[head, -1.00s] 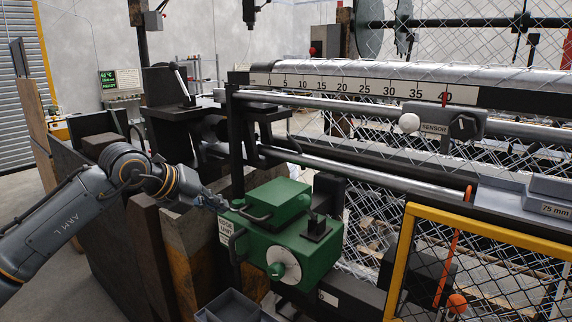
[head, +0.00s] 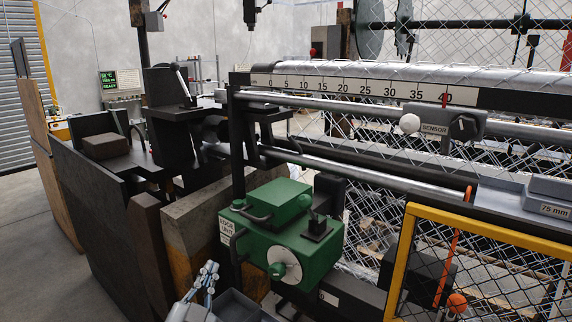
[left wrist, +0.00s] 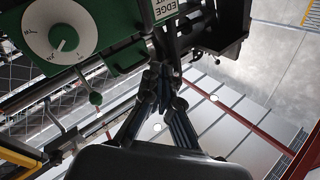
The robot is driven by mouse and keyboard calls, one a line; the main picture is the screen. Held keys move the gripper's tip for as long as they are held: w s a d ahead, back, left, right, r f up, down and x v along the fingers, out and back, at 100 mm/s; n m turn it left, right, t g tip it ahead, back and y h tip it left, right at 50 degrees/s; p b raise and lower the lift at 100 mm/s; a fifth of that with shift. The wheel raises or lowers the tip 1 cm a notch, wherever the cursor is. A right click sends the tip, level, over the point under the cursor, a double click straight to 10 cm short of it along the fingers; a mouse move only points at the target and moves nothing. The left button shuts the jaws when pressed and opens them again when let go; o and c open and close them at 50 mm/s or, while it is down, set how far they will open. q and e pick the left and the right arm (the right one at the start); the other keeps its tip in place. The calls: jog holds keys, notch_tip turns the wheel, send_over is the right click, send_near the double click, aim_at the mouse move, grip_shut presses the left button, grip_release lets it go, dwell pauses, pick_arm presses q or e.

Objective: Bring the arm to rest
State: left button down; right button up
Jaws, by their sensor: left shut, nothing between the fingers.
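My left gripper (head: 209,272) is low in the head view, in front of and left of the green edge unit (head: 318,250). Its fingers point up and are shut with nothing between them. Only the gripper and a bit of the wrist show at the bottom edge; the rest of the arm is out of view. In the left wrist view the shut fingers (left wrist: 160,88) are in the middle, with the green unit (left wrist: 105,22) and its white dial (left wrist: 62,38) at the upper left. A gap shows between fingers and unit in the head view. My right gripper is not in view.
A yellow-framed mesh guard (head: 402,255) stands at the right. Dark panels and a wooden block (head: 190,225) stand at the left. Open floor (head: 50,270) shows at the far left.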

pick_arm(q)
jog(key=s+a+f+n+g+y, duration=0.25)
jog(key=s+f+g, duration=0.2)
jog(key=f, duration=0.35)
jog(key=s+a+f+n+g+y, duration=0.1)
jog(key=s+a+f+n+g, duration=0.15)
jog(key=s+f, duration=0.5)
jog(key=s+f+g+h, duration=0.1)
jog(key=s+f+g, duration=0.45)
jog(key=s, duration=0.35)
jog(key=s+f+g+h, duration=0.1)
jog(key=s+f+g, duration=0.3)
jog(key=s+f, duration=0.4)
notch_tip(320, 180, down, 24)
jog(key=s+g, duration=0.1)
jog(key=s, duration=0.2)
jog(key=s+a+f+g, duration=0.1)
jog(key=s+a+f, duration=0.2)
jog(key=s+f, duration=1.3)
jog(key=shift+s+f, duration=0.2)
jog(key=shift+f, duration=0.1)
jog(key=shift+a, duration=0.1)
